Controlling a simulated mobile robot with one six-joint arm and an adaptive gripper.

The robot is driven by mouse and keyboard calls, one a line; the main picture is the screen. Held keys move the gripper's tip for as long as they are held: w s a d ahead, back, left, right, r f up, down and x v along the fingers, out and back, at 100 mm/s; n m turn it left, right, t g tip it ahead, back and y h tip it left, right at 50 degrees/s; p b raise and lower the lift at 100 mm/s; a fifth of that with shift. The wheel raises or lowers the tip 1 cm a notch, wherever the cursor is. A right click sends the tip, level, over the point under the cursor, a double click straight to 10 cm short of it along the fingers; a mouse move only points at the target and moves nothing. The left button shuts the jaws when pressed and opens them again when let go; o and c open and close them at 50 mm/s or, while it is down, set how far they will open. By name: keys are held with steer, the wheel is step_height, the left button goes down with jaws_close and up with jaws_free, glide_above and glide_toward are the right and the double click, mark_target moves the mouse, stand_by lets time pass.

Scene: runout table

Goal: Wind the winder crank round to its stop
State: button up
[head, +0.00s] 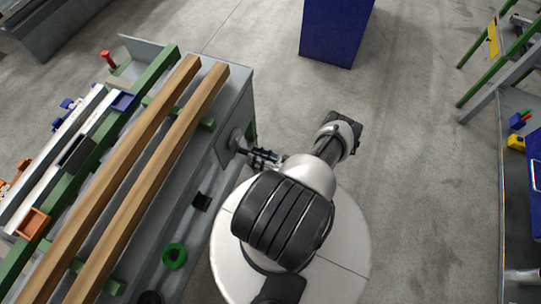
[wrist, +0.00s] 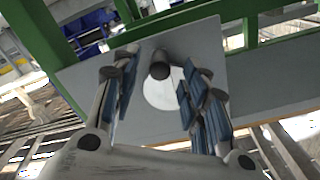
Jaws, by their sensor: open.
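The winder crank shows in the head view as a grey disc (head: 236,139) on the side plate of the runout table. In the wrist view I see its pale round disc (wrist: 163,93) on a grey plate, with a dark round handle (wrist: 159,65) standing out near the disc's upper edge. My gripper (head: 256,155) is in front of the crank in the head view. In the wrist view my gripper (wrist: 158,80) is open, one finger on each side of the handle, with gaps visible. The handle's depth between the fingers is hard to judge.
The runout table carries two long wooden beams (head: 150,165) and green rails (head: 135,95). A green ring (head: 174,256) is on the table's near side. A blue bin (head: 335,30) stands beyond on the floor. A workbench is at the right. Floor between is clear.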

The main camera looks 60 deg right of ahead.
steer(key=s, duration=0.7)
steer(key=shift+s+d, duration=0.2)
steer(key=shift+s, duration=0.15)
